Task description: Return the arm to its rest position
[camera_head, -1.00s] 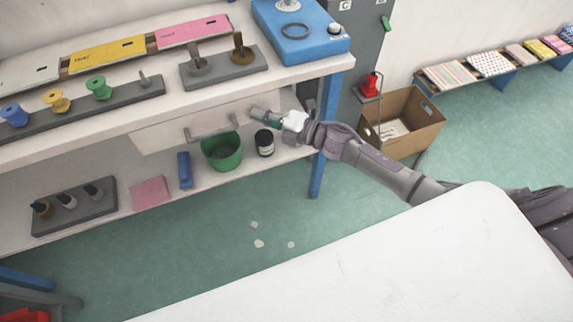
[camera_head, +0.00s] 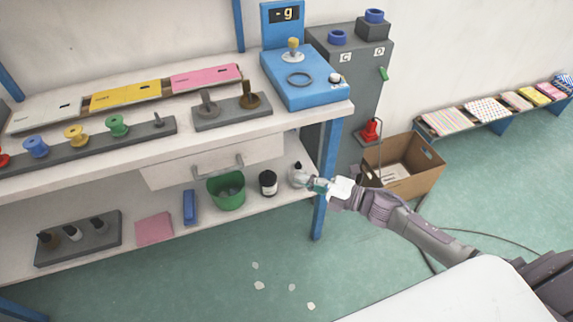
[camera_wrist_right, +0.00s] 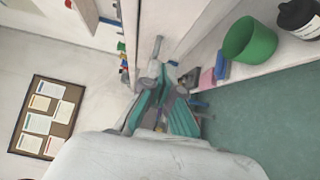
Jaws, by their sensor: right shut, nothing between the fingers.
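My right arm (camera_head: 425,235) reaches in from the right in the head view. Its gripper (camera_head: 316,184) is beside the workbench's front right leg, near the lower shelf's right end. The gripper is shut and empty. In the wrist view its teal fingers (camera_wrist_right: 165,105) show, with the bench drawer's front close by. My left gripper is not in view.
The workbench (camera_head: 275,128) has a drawer with a handle (camera_head: 218,168). A green bucket (camera_head: 227,192) and a black jar (camera_head: 268,183) stand on the lower shelf. A cardboard box (camera_head: 410,170) stands right of the bench. A white surface (camera_head: 470,295) fills the bottom right.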

